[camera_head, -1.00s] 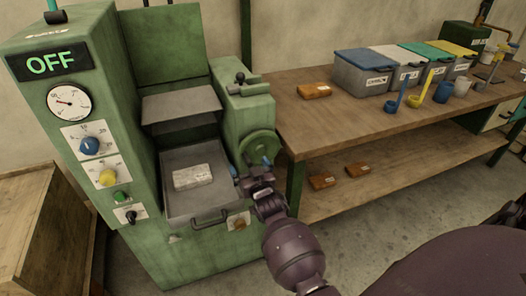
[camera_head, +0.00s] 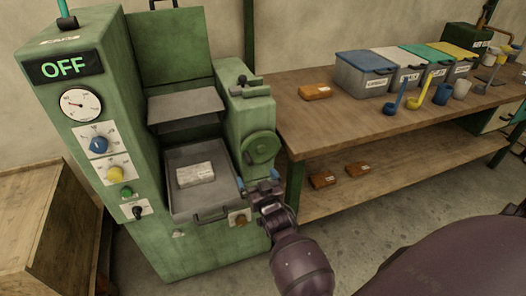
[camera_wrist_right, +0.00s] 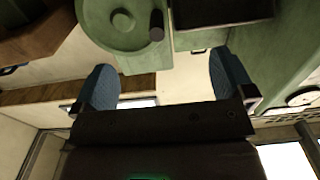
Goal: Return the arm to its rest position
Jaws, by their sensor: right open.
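My right gripper (camera_head: 257,182) is in front of the green machine (camera_head: 150,225), just right of the tray's front handle and below the handwheel (camera_head: 260,147). In the right wrist view, its two blue fingertips (camera_wrist_right: 160,88) stand wide apart with nothing between them. The handwheel (camera_wrist_right: 122,25) shows beyond them, upside down. The purple right arm comes up from the lower edge of the head view. My left gripper is not in view.
The machine's tray (camera_head: 180,207) holds a pale labelled block (camera_head: 195,174); its display (camera_head: 65,67) reads OFF. A wooden workbench (camera_head: 340,118) with lidded bins (camera_head: 365,77), ladles and cups stands at right. Brown packets lie on it and its lower shelf. A wooden crate (camera_head: 45,240) is at left.

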